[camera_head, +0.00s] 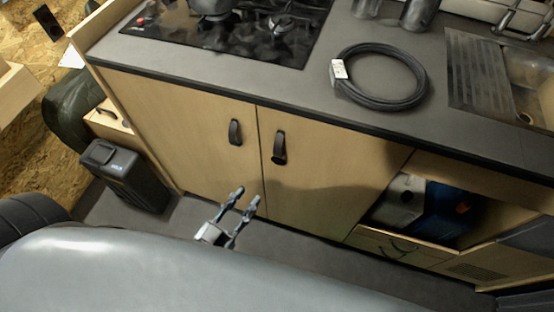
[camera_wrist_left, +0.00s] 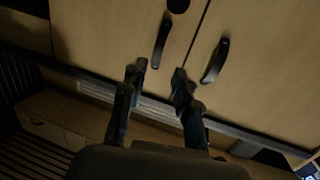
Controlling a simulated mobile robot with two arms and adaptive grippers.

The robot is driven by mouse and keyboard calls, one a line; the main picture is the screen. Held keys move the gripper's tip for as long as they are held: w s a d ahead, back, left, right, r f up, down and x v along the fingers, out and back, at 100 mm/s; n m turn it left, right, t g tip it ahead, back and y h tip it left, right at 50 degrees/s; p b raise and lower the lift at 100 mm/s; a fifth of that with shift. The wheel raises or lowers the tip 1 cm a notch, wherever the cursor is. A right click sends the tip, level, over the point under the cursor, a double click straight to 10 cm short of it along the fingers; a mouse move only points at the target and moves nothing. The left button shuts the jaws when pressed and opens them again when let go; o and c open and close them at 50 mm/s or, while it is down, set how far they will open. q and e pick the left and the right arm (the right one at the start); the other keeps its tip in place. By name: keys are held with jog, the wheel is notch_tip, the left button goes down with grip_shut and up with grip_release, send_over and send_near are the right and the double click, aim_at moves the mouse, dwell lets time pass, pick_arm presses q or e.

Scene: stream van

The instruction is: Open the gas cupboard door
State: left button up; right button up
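Two pale wooden cupboard doors, the left door (camera_head: 185,120) and the right door (camera_head: 325,170), stand side by side under the counter, both shut. Each has a black handle near their shared seam: the left handle (camera_head: 235,132) and the right handle (camera_head: 279,147). No label shows which one is the gas cupboard. My left gripper (camera_head: 247,195) is open and empty, in front of the doors and lower in the picture than the handles. In the left wrist view its fingers (camera_wrist_left: 159,68) are apart, with two black handles (camera_wrist_left: 162,43) (camera_wrist_left: 215,60) beyond them. My right gripper is out of view.
A gas hob (camera_head: 235,25), a coiled black cable (camera_head: 382,78) and a sink (camera_head: 528,88) are on the counter (camera_head: 330,30). A dark box (camera_head: 122,172) stands on the floor at left. An open compartment (camera_head: 480,190) holds a blue item at right. Grey floor (camera_head: 290,250) lies before the doors.

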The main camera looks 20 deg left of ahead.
pick_arm(q)
jog(key=r+x, duration=0.3)
jog(key=x, duration=1)
jog(key=shift+w+t+p, duration=0.4)
jog(key=shift+p, duration=0.05)
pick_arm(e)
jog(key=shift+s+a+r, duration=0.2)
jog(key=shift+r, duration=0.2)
pick_arm(q)
jog(key=shift+r, duration=0.15)
grip_shut()
